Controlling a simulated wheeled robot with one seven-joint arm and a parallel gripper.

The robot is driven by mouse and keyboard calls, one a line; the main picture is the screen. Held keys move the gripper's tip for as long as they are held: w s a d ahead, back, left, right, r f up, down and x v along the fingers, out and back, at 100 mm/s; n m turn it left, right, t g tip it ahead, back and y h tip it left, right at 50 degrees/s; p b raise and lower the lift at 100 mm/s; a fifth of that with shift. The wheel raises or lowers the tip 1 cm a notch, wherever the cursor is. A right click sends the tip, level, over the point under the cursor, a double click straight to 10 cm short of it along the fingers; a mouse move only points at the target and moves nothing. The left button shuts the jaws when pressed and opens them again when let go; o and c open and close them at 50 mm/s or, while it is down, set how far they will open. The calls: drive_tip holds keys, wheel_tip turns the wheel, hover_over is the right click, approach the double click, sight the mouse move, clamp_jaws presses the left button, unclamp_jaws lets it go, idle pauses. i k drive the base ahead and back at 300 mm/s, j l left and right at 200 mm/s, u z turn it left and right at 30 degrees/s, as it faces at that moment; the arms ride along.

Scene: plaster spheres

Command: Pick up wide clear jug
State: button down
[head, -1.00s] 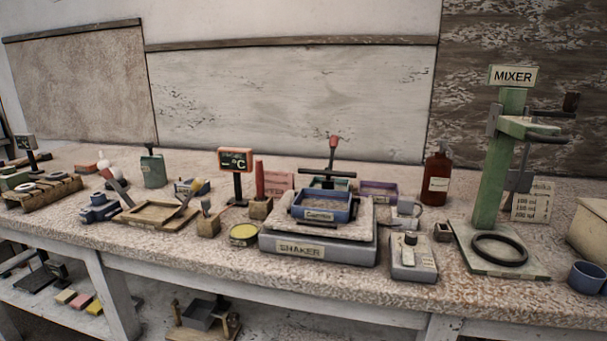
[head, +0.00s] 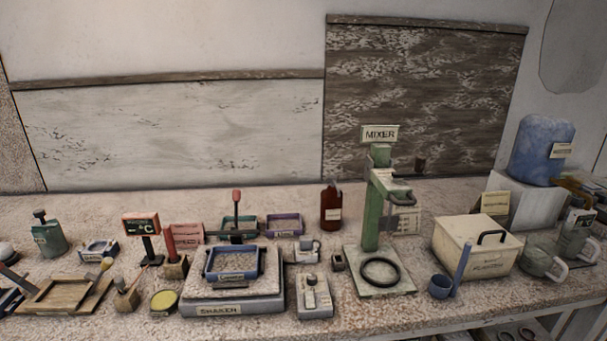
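Two grey-green, see-through-looking jugs stand at the right of the bench in the head view. The front one (head: 538,257) looks squat and wide, with a pale handle on its right side. The other jug (head: 575,240) stands just behind it to the right and looks taller, with a dark label or display plate near its top. I cannot tell for certain which is the wide clear jug; the front one looks wider. My gripper is not in view.
A cream box (head: 470,250) with a dark handle stands left of the jugs. A green mixer stand (head: 372,215) and a shaker (head: 235,302) are further left. A blue water container (head: 540,150) stands on a white block (head: 527,204) behind.

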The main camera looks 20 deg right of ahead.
sight(540, 254)
drive_tip(key=z, duration=1.25)
